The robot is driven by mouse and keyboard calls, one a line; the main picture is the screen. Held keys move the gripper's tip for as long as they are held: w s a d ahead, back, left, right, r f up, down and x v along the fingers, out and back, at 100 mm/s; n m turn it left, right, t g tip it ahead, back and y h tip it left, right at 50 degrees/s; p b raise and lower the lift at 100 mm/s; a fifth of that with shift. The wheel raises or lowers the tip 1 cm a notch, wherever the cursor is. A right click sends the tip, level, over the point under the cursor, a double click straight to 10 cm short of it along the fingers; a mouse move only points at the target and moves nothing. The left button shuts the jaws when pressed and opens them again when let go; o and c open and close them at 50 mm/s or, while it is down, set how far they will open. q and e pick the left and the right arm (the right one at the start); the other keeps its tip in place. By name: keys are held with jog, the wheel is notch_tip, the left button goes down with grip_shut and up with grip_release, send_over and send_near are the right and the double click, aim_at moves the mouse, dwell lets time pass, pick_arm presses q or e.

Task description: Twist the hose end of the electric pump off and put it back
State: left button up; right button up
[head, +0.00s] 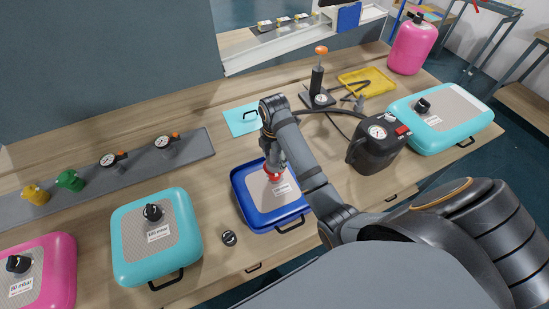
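The electric pump (374,146) is a black unit with a round white gauge and a red switch, standing on the bench right of my arm. A black hose (338,115) runs from near it to the left and passes behind my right arm. I cannot make out the hose end. Whether the fingers are open or shut on that part is too small to tell. My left gripper is out of view.
Turquoise pads (128,244) and (467,138) lie left and right, a pink pad (38,270) at the lower left. A hand pump (318,80) and yellow tray (367,82) stand behind. A grey gauge rail (190,158) lies at the left. A black cap (229,238) lies in front.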

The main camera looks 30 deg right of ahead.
jog(key=c, duration=0.5)
jog(key=shift+r+p, duration=0.1)
jog(key=shift+p, duration=0.2)
jog(key=m+p, duration=0.3)
jog(key=shift+m+p, duration=0.9)
jog(key=shift+m, duration=0.1)
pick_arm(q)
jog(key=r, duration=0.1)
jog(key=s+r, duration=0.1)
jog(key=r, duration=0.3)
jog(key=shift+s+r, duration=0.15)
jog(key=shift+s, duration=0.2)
pick_arm(e)
jog(key=shift+m, duration=0.3)
